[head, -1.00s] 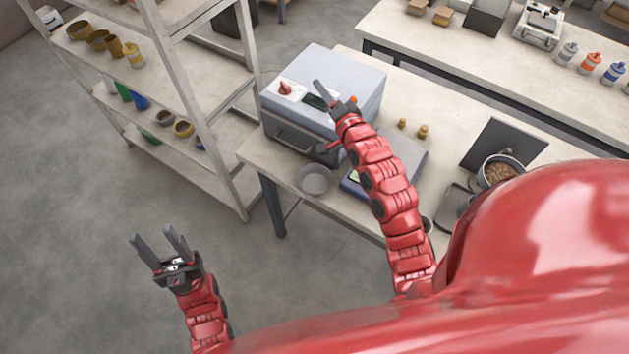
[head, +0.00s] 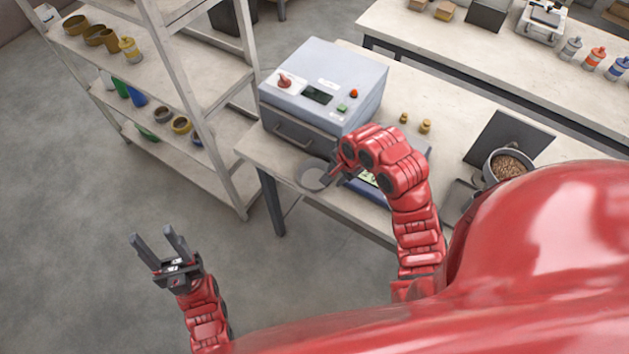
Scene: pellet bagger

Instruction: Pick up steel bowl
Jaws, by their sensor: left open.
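The steel bowl (head: 311,175) is a round grey bowl at the front left edge of the table, in front of the grey machine. My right gripper (head: 334,179) points down at the bowl's right side, its fingers small and dark against the rim. I cannot tell whether they touch the bowl or how far apart they are. My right arm hides part of the table behind it. My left gripper (head: 159,247) is open and empty, out over the floor, well away from the table.
The grey machine (head: 330,85) with a red knob stands right behind the bowl. A scale (head: 369,182) is partly hidden by my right arm. Brass weights (head: 425,126) and a pot of pellets (head: 508,165) are further right. A shelf rack (head: 205,120) stands left of the table.

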